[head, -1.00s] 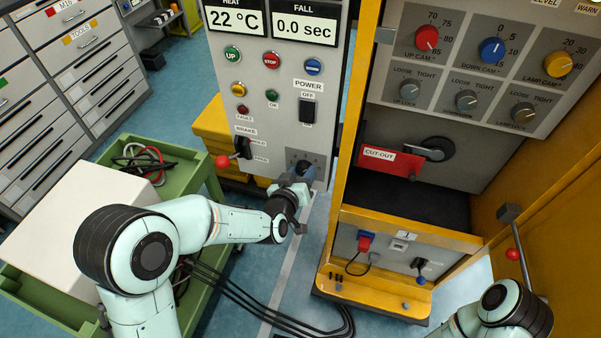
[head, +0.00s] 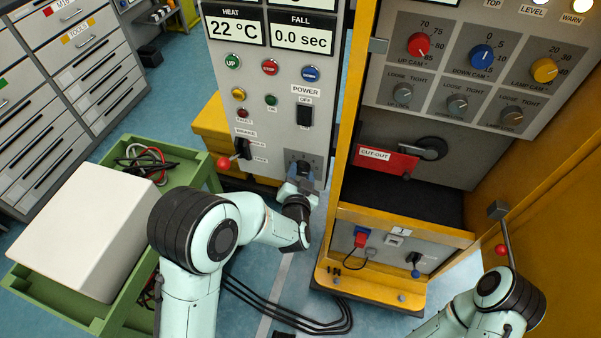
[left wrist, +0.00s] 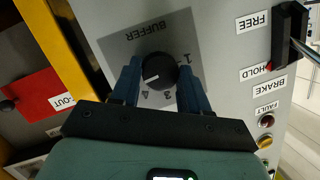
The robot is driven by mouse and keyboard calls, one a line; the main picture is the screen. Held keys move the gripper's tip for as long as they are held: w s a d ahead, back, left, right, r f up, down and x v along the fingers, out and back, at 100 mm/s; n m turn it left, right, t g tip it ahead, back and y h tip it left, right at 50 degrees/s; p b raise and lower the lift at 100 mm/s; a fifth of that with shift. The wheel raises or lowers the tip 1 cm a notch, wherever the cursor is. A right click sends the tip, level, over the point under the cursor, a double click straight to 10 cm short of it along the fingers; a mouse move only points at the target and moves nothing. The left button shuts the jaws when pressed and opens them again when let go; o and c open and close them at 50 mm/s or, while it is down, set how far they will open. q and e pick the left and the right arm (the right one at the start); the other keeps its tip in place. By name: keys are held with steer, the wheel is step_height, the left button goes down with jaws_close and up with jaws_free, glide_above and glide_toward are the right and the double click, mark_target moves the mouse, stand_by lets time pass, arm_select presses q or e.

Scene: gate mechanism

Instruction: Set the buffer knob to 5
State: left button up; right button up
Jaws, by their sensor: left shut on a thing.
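The black round buffer knob (left wrist: 160,70) sits on a grey dial plate marked BUFFER in the left wrist view, which shows the panel upside down. Its white pointer line aims left and slightly down in that view, past the 4. The digits 1, 3 and 4 can be read; I cannot see the 5, and a finger covers that side. My left gripper (left wrist: 158,88) is shut on the knob, one blue finger on each side. In the head view the gripper (head: 301,180) is at the dial plate (head: 304,157) and hides most of the knob. My right gripper is out of view.
The brake lever (head: 226,162) with a red ball is left of the dial. The yellow cabinet frame (head: 345,150) stands close on the right. A green cart (head: 185,165) with a white box (head: 85,230) is at the left. Black cables (head: 290,318) lie on the floor.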

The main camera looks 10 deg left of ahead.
arm_select(q)
steer(key=shift+m+y, duration=0.3)
steer(key=shift+m, duration=0.2)
steer(key=o, duration=1)
steer(key=shift+o, duration=0.2)
steer(key=b+v, duration=0.2)
steer(key=v, duration=1.1)
steer(key=shift+s, duration=0.2)
steer(key=shift+f, duration=0.15)
